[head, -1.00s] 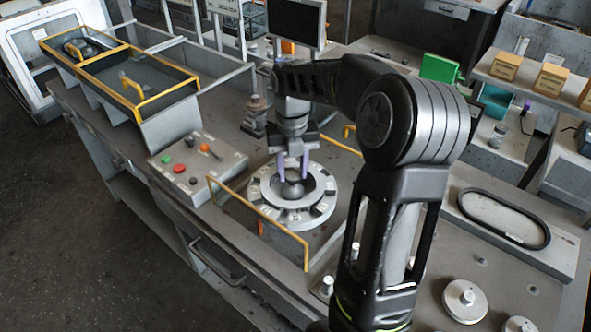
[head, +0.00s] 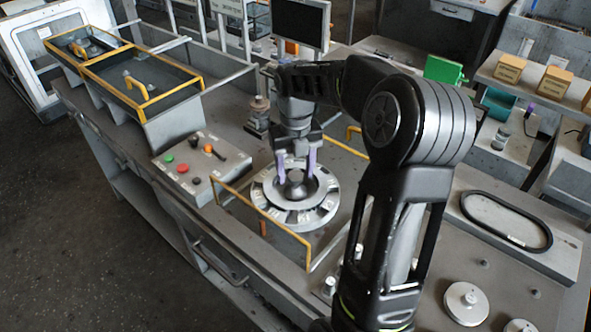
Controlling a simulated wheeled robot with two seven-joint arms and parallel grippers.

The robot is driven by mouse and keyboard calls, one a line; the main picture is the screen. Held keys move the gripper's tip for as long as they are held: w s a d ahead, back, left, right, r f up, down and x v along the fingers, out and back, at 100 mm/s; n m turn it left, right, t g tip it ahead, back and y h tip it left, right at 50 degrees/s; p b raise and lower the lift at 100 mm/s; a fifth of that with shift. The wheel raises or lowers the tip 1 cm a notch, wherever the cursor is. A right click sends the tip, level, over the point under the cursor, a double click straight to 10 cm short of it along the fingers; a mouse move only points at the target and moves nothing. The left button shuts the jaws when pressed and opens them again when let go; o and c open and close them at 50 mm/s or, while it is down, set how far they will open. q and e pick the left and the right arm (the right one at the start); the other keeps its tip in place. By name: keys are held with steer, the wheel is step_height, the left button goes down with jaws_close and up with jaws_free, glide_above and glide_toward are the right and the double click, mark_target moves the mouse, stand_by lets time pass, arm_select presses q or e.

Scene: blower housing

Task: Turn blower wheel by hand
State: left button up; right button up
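The blower wheel (head: 326,213) is a round grey ring with dark slots and a dark central hub (head: 295,186). It lies flat on the bench in the middle of the head view, between yellow rails. My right gripper (head: 296,176) points down over the hub. Its two purple-tipped fingers are apart, one on each side of the hub. I cannot tell whether they touch it. My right arm reaches in from the lower right and covers part of the bench. My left gripper is not in view.
A yellow rail (head: 262,222) stands in front of the wheel. A control box (head: 203,167) with red, green, black and orange controls is to its left. A grey post (head: 258,115) stands behind. A monitor (head: 299,24) is at the back. A black belt loop (head: 506,220) lies right.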

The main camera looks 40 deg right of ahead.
mark_target(295, 175)
steer(key=shift+o, duration=0.2)
steer(key=shift+r, duration=3.9)
